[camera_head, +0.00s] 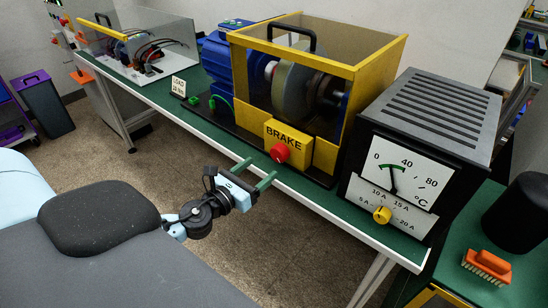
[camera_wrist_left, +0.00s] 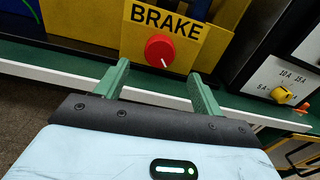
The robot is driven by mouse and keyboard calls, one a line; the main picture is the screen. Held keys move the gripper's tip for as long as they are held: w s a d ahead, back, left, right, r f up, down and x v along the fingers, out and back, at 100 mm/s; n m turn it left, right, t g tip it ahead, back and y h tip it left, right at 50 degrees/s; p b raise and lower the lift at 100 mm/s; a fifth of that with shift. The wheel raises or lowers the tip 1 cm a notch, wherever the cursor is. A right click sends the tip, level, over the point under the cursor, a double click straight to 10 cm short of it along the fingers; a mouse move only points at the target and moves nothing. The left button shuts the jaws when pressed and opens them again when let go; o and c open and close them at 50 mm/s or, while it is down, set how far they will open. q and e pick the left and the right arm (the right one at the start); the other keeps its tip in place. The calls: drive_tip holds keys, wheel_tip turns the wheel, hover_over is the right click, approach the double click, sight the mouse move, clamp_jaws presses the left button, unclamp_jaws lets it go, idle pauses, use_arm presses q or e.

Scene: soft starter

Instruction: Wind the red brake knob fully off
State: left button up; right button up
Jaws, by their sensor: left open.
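The red brake knob (camera_head: 280,153) sits on a yellow plate marked BRAKE (camera_head: 288,143), on the front of a yellow-framed, clear-sided machine guard. In the left wrist view the knob (camera_wrist_left: 160,51) shows a white pointer line running toward its lower right. My left gripper (camera_head: 255,173) is open and empty, its two green fingers pointing at the plate. The knob is apart from the fingers, beyond their tips and between them in the left wrist view (camera_wrist_left: 158,78). My right gripper does not show.
The green bench's pale front edge (camera_head: 330,216) runs below the plate. Right of the guard stands a black box with a temperature dial (camera_head: 394,180) and a yellow knob (camera_head: 382,214). A blue motor (camera_head: 217,60) is at left. An orange brush (camera_head: 487,265) lies at far right.

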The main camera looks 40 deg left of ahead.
sight(276, 156)
use_arm(q)
drive_tip(key=w, duration=0.7)
drive_tip(key=shift+w+d+p, duration=0.1)
drive_tip(key=shift+d+p, duration=0.2)
drive_tip(key=shift+p, duration=0.05)
drive_tip(key=shift+c, duration=0.6)
drive_tip(key=c, duration=0.9)
